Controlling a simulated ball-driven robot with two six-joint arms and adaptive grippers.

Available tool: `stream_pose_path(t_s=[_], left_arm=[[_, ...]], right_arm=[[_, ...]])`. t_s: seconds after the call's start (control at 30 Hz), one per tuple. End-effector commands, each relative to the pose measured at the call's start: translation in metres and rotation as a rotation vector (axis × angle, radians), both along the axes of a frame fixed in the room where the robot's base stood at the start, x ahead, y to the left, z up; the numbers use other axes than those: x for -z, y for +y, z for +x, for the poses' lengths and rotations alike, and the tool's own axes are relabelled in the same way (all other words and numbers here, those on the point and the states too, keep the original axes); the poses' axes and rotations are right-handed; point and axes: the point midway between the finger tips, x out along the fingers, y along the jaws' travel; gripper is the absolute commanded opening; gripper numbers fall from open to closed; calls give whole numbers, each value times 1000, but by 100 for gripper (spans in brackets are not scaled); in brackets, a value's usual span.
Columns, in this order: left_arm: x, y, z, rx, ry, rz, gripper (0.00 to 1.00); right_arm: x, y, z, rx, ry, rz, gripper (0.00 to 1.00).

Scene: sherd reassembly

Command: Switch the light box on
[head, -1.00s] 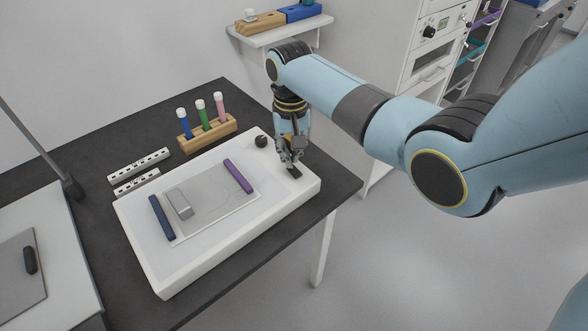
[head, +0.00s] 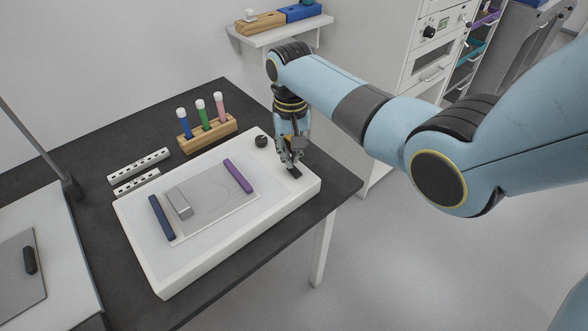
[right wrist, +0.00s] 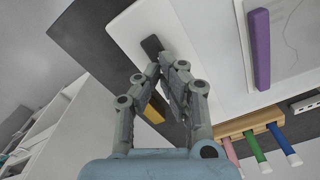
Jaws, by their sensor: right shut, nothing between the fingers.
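The white light box (head: 145,243) lies on the dark table, its top panel pale grey with no clear glow. A small dark rocker switch (head: 295,173) sits on its right-hand rim, and it also shows in the right wrist view (right wrist: 151,45). A round black knob (head: 261,141) stands near the box's back corner. My right gripper (head: 291,165) is shut and empty, pointing down just beside the switch. In the right wrist view its fingertips (right wrist: 164,65) are close to the switch; I cannot tell whether they touch it. My left gripper is out of view.
On the box lie a clear sheet (head: 205,222), a blue bar (head: 161,217), a purple bar (head: 238,175) and a grey block (head: 179,203). A wooden rack (head: 208,133) with three capped tubes stands behind. Two perforated strips (head: 138,165) lie left of it.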

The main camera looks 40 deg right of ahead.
Motion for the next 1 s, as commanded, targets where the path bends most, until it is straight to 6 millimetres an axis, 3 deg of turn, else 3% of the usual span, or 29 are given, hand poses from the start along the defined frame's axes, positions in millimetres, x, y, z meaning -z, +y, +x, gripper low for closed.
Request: stream_pose_path(t_s=[1.0], left_arm=[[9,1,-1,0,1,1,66]], right_arm=[[16,0,0,0,0,0,0]])
